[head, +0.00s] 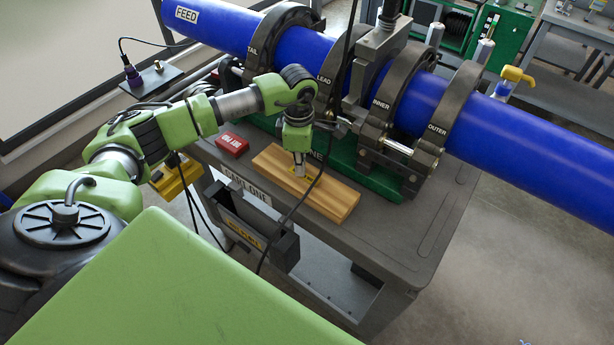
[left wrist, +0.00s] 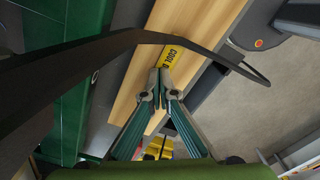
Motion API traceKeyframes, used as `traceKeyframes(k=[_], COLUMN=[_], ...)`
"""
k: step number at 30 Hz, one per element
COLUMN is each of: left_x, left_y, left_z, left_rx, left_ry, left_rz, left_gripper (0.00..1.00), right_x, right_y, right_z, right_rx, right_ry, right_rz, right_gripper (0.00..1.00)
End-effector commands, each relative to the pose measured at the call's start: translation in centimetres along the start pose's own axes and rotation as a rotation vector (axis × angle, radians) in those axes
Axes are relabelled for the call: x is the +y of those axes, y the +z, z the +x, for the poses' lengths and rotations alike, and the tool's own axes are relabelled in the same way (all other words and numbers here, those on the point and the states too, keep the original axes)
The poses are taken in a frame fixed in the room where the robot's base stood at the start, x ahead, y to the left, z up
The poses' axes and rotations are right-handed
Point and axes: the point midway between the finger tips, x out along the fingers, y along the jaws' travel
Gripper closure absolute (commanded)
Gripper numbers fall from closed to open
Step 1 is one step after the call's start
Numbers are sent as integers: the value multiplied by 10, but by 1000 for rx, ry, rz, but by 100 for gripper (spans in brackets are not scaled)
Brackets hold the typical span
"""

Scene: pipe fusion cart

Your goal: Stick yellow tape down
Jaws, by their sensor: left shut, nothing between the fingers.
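A strip of yellow tape (left wrist: 171,58) with black lettering lies on the wooden board (left wrist: 205,25) in the left wrist view. In the head view only a small bit of the tape shows beside my fingertips on the board (head: 335,202). My left gripper (left wrist: 158,76) is shut and empty, pointing down at the board. Its tips are at the near end of the tape in the wrist view; whether they touch it I cannot tell. In the head view my left gripper (head: 299,172) hides part of the tape. My right gripper is not in view.
The board lies on a grey cart (head: 420,225), in front of a green base with dark clamps (head: 395,95) around a blue pipe (head: 470,120). A red block (head: 232,144) sits left of the board. A black cable hangs close to my left gripper. The cart top's right side is clear.

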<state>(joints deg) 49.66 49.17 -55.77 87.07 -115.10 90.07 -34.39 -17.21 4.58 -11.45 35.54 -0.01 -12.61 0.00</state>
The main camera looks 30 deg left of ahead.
Motion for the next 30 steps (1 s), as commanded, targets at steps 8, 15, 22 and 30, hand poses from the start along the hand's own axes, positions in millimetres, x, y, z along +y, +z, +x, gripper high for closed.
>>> traceKeyframes(k=[8,15,22,30], left_x=[-1,-1,0,0], left_y=[0,0,0,0], left_z=[1,-10,-27,-46], left_rx=[2,1,0,1], left_ry=[-3,-2,-1,0], left_rz=[1,1,0,0], left_gripper=[100,100,100,100], right_x=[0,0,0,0], right_y=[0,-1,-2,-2], right_z=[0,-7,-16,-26], right_rx=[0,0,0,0], right_ry=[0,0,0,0], right_rz=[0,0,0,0], right_gripper=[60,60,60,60])
